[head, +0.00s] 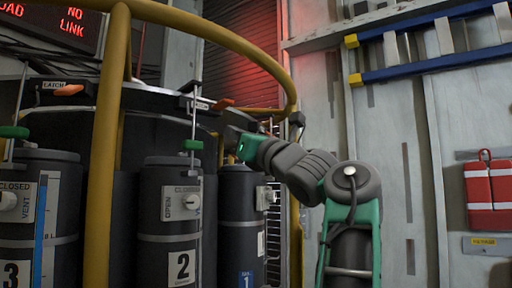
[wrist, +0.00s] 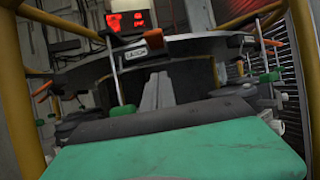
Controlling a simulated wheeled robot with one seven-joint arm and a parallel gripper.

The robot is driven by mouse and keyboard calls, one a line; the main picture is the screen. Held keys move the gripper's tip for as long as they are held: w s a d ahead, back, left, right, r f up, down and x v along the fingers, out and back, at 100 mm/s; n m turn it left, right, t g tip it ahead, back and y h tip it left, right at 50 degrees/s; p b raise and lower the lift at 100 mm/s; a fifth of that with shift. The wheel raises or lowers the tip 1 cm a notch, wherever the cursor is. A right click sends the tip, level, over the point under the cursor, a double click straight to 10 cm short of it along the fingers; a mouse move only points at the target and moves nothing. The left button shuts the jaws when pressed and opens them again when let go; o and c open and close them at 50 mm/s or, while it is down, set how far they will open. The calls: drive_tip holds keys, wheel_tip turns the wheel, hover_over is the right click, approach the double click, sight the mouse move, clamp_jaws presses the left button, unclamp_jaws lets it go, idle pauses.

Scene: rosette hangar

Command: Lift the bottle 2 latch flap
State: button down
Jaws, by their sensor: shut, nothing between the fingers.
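Bottle 2 (head: 182,225) is a dark upright cylinder with a "2" plate, an OPEN label with a white knob, and a green-collared rod on top. An orange flap (head: 222,104) beside a small latch label stands on the dark ring's rim above and right of it. Another orange flap (head: 69,90) with a LATCH label is farther left; I cannot tell for certain which flap belongs to bottle 2. My gripper (head: 234,132) is shut and empty, just below and right of the right flap. In the wrist view, an orange flap (wrist: 180,37) sits on the rim beyond my gripper (wrist: 158,82).
A yellow rail (head: 105,150) curves around the dark ring (head: 120,92). Bottle 3 (head: 38,215) stands at left and bottle 1 (head: 240,220) at right. A red sign (head: 62,22) hangs at upper left. Blue bars and a red case (head: 488,192) are on the right wall.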

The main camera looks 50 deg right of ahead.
drive_tip(key=s+a+b, duration=0.1)
drive_tip(key=s, duration=0.7)
drive_tip(key=shift+a+f, duration=0.25)
drive_tip(key=shift+f, duration=0.1)
drive_tip(key=shift+s, duration=0.1)
